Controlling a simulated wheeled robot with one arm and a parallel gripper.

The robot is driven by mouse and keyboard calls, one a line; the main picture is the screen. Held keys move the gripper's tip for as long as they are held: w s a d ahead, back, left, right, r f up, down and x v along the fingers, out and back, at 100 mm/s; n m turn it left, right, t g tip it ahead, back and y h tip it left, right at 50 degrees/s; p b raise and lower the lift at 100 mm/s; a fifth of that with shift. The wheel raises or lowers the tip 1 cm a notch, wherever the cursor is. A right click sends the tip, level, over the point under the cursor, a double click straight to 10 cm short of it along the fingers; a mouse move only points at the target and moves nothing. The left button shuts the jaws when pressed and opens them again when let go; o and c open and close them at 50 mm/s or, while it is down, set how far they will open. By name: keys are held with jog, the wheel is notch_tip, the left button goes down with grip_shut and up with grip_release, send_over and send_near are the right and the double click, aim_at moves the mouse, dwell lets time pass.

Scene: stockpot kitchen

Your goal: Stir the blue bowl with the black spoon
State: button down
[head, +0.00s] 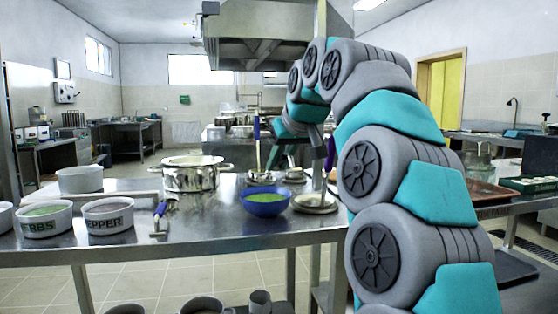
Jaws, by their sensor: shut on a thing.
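The blue bowl (265,202) sits on the steel counter, with green contents inside. My gripper (292,150) is beyond and above the bowl, a little to its right, pointing down. It is small and partly hidden by my arm. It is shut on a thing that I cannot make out. I cannot pick out a black spoon for certain. A purple-handled utensil (257,130) stands upright to the left of my gripper. Another dark purple handle (330,155) shows to its right, beside my arm.
A steel pot (190,174) stands left of the bowl. A blue-handled tool (159,214) lies at the front of the counter (200,225). Herb (45,222) and pepper (108,220) bowls are at the left. A shallow metal dish (314,205) is right of the blue bowl.

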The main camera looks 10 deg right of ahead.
jog(key=shift+f+b, duration=1.75)
jog(key=shift+f, duration=1.3)
jog(key=shift+d, duration=0.1)
